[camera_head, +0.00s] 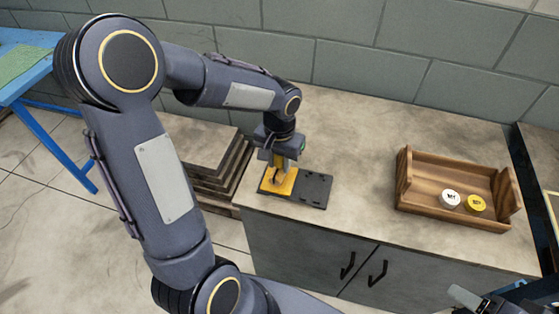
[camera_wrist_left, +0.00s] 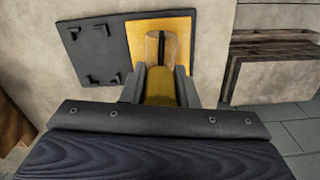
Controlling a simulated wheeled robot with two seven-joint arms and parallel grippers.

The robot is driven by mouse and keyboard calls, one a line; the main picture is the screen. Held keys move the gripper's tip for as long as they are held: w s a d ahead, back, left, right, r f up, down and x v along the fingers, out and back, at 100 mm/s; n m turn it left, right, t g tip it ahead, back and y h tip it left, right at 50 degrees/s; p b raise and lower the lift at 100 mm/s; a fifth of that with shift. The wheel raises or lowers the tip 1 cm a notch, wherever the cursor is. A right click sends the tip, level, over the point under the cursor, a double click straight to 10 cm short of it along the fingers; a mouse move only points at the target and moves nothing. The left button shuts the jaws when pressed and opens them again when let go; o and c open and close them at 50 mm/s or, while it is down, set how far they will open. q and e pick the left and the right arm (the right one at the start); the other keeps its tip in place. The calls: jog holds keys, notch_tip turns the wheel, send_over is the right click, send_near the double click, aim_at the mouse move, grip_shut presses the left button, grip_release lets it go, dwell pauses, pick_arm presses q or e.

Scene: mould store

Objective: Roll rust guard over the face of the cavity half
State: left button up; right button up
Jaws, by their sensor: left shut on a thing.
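The mould half is a flat dark grey plate (camera_head: 315,189) near the left end of the worktop, with several small raised or cut shapes in its face. Beside it, touching, is a yellow square (camera_head: 277,187) with a dark edge. The wrist view shows the dark plate (camera_wrist_left: 89,54) at left and the yellow square (camera_wrist_left: 185,38) at right. My left gripper (camera_head: 281,158) is shut on a roller (camera_wrist_left: 155,48), yellow and brown, above or against the yellow square; contact is unclear. My right gripper (camera_head: 470,298) shows only partly at the bottom right; its fingers are unclear.
A wooden open box (camera_head: 415,190) stands at the right of the worktop (camera_head: 350,135). It holds a white-lidded tin (camera_head: 450,199) and a yellow-lidded tin (camera_head: 476,204). Stacked dark slabs (camera_head: 208,168) stand left of the worktop. The worktop between plate and box is clear.

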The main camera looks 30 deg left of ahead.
pick_arm(q)
jog(key=shift+r+p, duration=2.1)
jog(key=shift+r, duration=0.9)
jog(key=shift+w+f, duration=0.1)
